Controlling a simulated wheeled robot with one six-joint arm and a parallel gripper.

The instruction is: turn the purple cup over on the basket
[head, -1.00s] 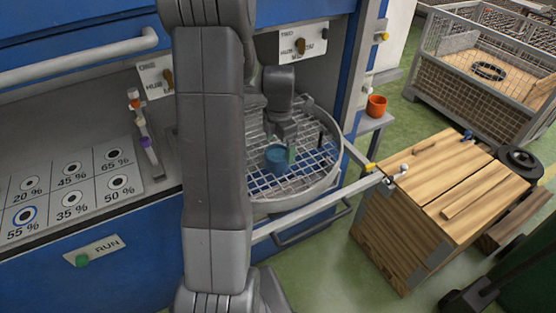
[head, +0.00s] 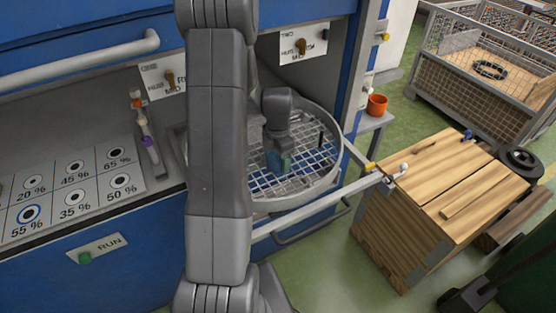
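The round wire basket (head: 322,178) sits in the blue machine's opening, with a grey rim and a white mesh floor. I see no clearly purple cup; a small blue cup (head: 271,161) is on or just above the mesh, mostly covered by my gripper. My gripper (head: 279,162) points down into the basket at this cup, with a teal piece beside it that may be a fingertip pad. I cannot tell whether the fingers are closed on the cup. The cup's opening and base are hidden.
A dark upright pin (head: 321,136) stands in the basket's right part. An orange cup (head: 377,104) is on a small side shelf. A wooden crate (head: 425,205) stands to the right. A percent-marked panel (head: 75,190) is at left. My arm hides the basket's left side.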

